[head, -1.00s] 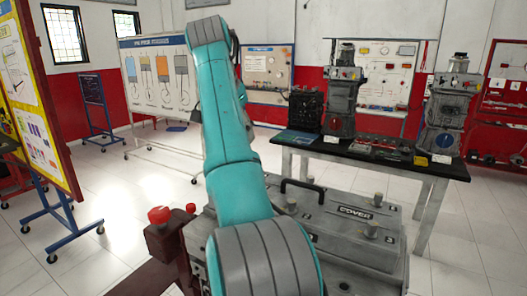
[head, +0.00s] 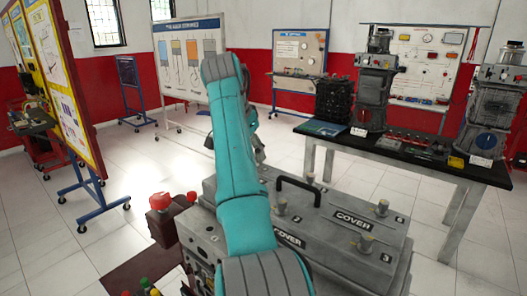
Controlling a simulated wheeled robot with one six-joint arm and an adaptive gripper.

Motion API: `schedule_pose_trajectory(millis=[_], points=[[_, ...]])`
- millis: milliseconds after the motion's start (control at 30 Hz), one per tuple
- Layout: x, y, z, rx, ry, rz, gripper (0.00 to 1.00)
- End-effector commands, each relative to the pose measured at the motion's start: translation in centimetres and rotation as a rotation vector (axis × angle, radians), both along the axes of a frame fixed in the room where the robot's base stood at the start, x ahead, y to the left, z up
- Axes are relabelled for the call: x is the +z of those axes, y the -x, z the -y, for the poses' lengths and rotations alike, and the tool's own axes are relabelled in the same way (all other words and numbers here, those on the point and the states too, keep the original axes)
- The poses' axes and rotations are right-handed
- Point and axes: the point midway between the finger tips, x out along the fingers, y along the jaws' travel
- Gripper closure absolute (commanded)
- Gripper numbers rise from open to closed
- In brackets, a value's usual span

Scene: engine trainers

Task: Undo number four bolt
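The grey engine cover (head: 325,232) lies in front of me, marked COVER, with a black handle (head: 300,186) on top. The small number labels are too small to read surely, so I cannot tell which bolt is number four. My teal arm rises in front of the cover's left part and hides some of it. My gripper's fingers do not show; they are hidden behind the arm.
A red knob (head: 160,201) sits left of the cover, with coloured buttons (head: 145,288) below. A black-topped table (head: 410,160) with engine parts stands behind right. Poster boards (head: 65,90) stand left. The white tiled floor (head: 130,165) between is clear.

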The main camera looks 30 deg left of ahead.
Motion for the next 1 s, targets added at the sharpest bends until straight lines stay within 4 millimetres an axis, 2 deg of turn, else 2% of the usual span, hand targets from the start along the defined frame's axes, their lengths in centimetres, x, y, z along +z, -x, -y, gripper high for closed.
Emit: schedule_pose_trajectory(millis=[333,367,500,533,1000], points=[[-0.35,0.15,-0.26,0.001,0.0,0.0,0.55],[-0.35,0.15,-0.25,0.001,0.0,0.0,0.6],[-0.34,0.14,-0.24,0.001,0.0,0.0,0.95],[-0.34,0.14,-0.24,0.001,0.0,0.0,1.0],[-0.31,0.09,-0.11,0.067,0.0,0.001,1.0]])
